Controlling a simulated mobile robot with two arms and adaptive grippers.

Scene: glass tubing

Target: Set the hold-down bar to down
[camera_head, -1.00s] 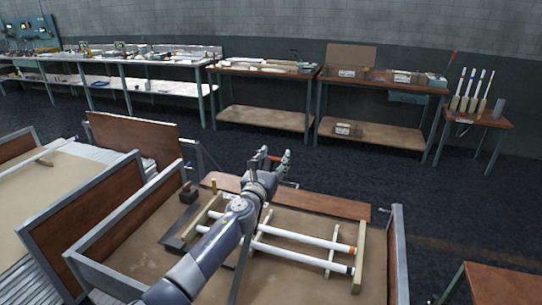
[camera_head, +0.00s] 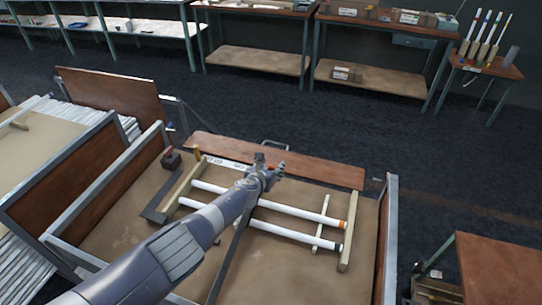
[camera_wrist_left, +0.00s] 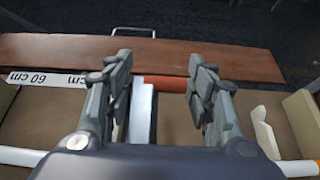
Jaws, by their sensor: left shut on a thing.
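The hold-down bar (camera_head: 235,250) is a dark, narrow bar running front to back across two white tubes (camera_head: 290,208) in the tray (camera_head: 310,270). It looks low and close to the tubes; I cannot tell whether it touches them. My left gripper (camera_head: 272,172) is at the bar's far end, beside the brown board. In the left wrist view, my left gripper (camera_wrist_left: 162,85) is shut on the bar's orange-red handle (camera_wrist_left: 165,84), with the grey bar (camera_wrist_left: 142,112) running below it. My right gripper is not in view.
A brown board (camera_head: 310,170) lies along the tray's far side, with a "60 cm" scale strip (camera_wrist_left: 45,78) beside it. Wooden rails (camera_head: 350,235) support the tubes. Open floor lies beyond.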

